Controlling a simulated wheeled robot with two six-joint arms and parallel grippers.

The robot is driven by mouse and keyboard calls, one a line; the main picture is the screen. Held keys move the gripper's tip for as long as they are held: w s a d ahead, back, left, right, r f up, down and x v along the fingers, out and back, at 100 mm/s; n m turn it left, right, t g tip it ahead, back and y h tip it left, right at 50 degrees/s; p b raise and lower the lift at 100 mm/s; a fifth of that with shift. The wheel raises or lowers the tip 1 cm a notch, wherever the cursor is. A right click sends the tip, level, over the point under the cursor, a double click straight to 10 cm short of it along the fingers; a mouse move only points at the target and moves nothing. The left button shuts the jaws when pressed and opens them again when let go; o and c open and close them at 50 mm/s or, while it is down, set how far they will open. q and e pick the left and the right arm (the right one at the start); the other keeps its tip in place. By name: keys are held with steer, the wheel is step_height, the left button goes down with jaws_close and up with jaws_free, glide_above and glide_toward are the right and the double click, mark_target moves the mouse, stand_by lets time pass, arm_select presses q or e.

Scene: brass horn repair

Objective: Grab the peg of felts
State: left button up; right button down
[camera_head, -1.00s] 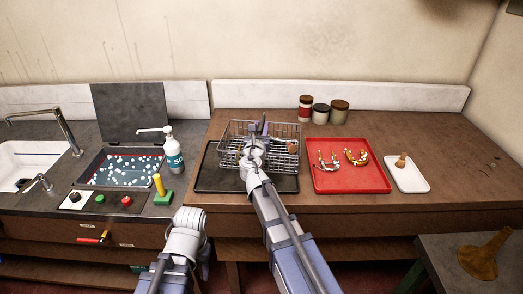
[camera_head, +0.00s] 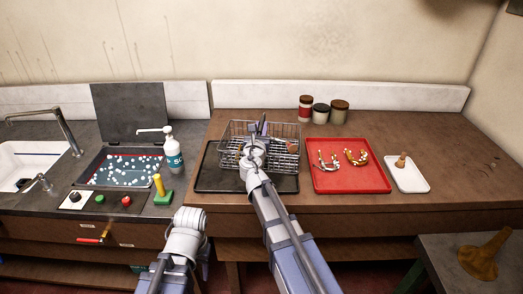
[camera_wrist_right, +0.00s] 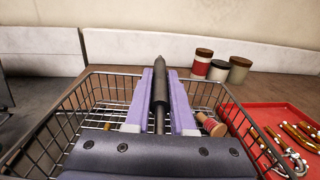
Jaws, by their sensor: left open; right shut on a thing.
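A small wooden peg with red bands (camera_wrist_right: 212,125), which looks like the peg of felts, lies in the wire basket (camera_wrist_right: 70,118), right of my right gripper in the right wrist view. In the head view it shows as a reddish piece (camera_head: 292,147) at the basket's right. My right gripper (camera_wrist_right: 160,95) is over the basket, its lilac fingers shut on a dark, pointed rod (camera_wrist_right: 160,82) with a thinner shaft. The gripper and the peg are apart. My left gripper (camera_head: 190,218) is low in front of the counter, open, its fingers mostly hidden.
The basket stands on a black tray (camera_head: 212,181). A red tray (camera_head: 375,183) with brass parts and a white dish (camera_head: 409,180) lie to its right, several jars (camera_head: 321,115) behind. Left are a pump bottle (camera_head: 172,155) and a yellow post on a green block (camera_head: 162,197). The bench's far right is mostly clear.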

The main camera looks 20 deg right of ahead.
steer(key=shift+r, duration=0.15)
stand_by(0.5)
step_height(320, 180, up, 10)
steer(key=p, duration=1)
steer(key=shift+f+b, duration=0.5)
steer(key=shift+f, duration=0.2)
steer(key=shift+r, duration=0.1)
steer(key=shift+d, duration=0.15)
